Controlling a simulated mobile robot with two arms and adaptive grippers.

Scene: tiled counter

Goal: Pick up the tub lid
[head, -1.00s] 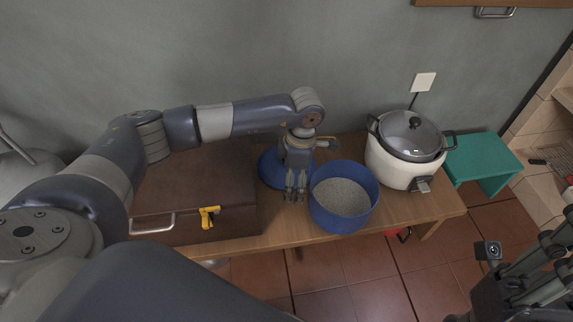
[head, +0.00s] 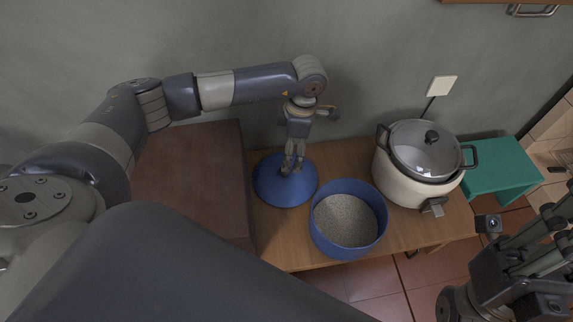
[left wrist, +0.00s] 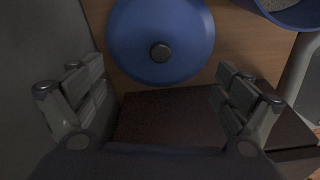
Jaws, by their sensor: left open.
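The tub lid (head: 270,190) is a round blue disc lying on the wooden table, between the brown case and the tub. The blue tub (head: 322,235) stands at its right, open and filled with pale grains. My left gripper (head: 291,171) hangs above the lid, pointing down. In the left wrist view the lid (left wrist: 185,30) lies beyond the fingertips, with a dark round knob (left wrist: 160,52) at its centre. There the left gripper (left wrist: 160,70) is open, its fingers wide apart with nothing between them. My right gripper (head: 492,235) is at the lower right, away from the table.
The brown case (head: 195,165) is left of the lid, and its top also shows in the wrist view. A rice cooker (head: 405,185) with a glass lid stands right of the tub. A green stool (head: 500,165) is farther right. The wall is close behind.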

